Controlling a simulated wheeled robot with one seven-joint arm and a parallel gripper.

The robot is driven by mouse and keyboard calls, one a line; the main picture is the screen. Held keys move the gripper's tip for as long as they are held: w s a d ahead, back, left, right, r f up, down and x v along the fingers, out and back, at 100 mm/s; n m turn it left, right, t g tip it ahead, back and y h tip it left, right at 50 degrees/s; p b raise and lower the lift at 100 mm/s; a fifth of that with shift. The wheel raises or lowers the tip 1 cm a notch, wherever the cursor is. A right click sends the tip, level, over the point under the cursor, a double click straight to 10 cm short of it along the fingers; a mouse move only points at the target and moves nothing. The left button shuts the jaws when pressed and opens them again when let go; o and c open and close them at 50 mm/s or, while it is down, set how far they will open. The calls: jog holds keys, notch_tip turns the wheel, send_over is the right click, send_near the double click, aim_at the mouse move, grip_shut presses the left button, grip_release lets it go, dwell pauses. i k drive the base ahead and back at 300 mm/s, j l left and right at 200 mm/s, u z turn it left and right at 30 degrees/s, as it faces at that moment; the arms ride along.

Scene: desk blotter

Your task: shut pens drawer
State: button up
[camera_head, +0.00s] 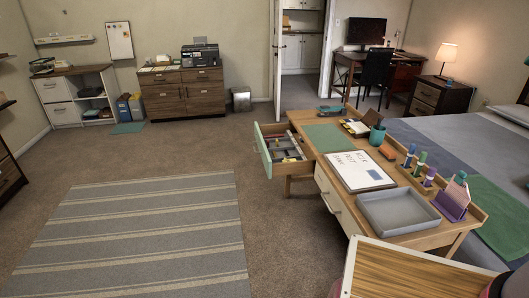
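The pens drawer (262,152) is pulled out from the left side of the wooden desk (305,134), near its far end. It has a pale green front panel and wooden sides. It holds a dark divided insert with several small items, too small to make out clearly. A second drawer front (334,198), with a handle, sits nearer along the same side and looks flush with the desk. I cannot make out my gripper anywhere in this view.
A whiteboard (358,169), grey tray (398,211), teal cup (377,135) and several bottles stand on the desk. A wood-grained panel (418,272) fills the lower right. A bed (450,130) lies right of the desk. Carpet and a striped rug (140,235) leave free floor at left.

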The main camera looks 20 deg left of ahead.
aim_at(305, 163)
jog(key=j+u, duration=0.2)
jog(key=j, duration=1.6)
jog(key=i+j+u, duration=0.25)
jog(key=i+j, duration=0.45)
jog(key=i+l, duration=0.1)
jog(key=i, duration=0.25)
jog(key=i+l, duration=0.1)
jog(key=i, duration=0.3)
jog(key=j+u, duration=0.05)
